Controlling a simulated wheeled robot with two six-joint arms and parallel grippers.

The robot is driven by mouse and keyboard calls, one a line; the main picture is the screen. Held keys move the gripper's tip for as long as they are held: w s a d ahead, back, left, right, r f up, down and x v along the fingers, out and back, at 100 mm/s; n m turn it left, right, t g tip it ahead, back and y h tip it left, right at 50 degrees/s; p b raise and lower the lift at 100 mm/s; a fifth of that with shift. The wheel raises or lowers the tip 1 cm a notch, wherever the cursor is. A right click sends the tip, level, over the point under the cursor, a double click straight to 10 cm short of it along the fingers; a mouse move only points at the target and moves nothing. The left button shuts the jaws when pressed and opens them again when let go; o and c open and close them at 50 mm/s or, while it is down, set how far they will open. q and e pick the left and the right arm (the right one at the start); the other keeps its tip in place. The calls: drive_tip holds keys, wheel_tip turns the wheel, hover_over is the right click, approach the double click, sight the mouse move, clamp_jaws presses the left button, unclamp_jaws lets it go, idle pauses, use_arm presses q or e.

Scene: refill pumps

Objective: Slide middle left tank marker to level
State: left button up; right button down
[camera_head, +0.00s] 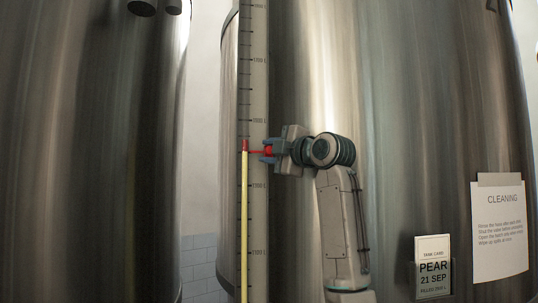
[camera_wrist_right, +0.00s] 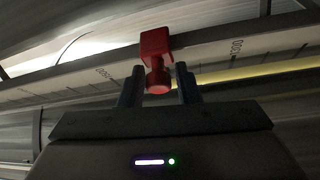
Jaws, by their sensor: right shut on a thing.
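The red tank marker (camera_head: 268,151) sits on the vertical level scale (camera_head: 258,95) of the middle tank in the head view, its thin red pointer reaching left to the sight tube. My right gripper (camera_head: 269,151) is shut on the marker's knob. In the right wrist view the red marker block (camera_wrist_right: 155,42) is on the scale rail, and its round knob (camera_wrist_right: 158,80) is between the fingers of my right gripper (camera_wrist_right: 159,85). My left gripper is not in view.
The large steel tank (camera_head: 430,120) fills the right side, with a card reading PEAR 21 SEP (camera_head: 433,268) and a CLEANING notice (camera_head: 502,230). Another steel tank (camera_head: 80,150) stands at the left. A gap with a tiled wall (camera_head: 200,265) separates them.

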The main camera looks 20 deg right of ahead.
drive_tip(key=c, duration=1.2)
unclamp_jaws()
drive_tip(key=shift+c, duration=0.2)
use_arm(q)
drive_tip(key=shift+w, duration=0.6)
use_arm(e)
drive_tip(key=shift+s+d+f+b, duration=0.15)
drive_tip(key=shift+s+b, duration=0.15)
drive_tip(key=shift+s, duration=0.05)
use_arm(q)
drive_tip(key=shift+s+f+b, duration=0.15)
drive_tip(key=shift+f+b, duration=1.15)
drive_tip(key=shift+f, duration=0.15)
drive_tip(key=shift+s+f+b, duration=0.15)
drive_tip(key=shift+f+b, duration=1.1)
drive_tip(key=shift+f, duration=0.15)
use_arm(e)
drive_tip(key=r+v, duration=0.1)
drive_tip(key=v, duration=0.9)
drive_tip(key=shift+f, duration=0.4)
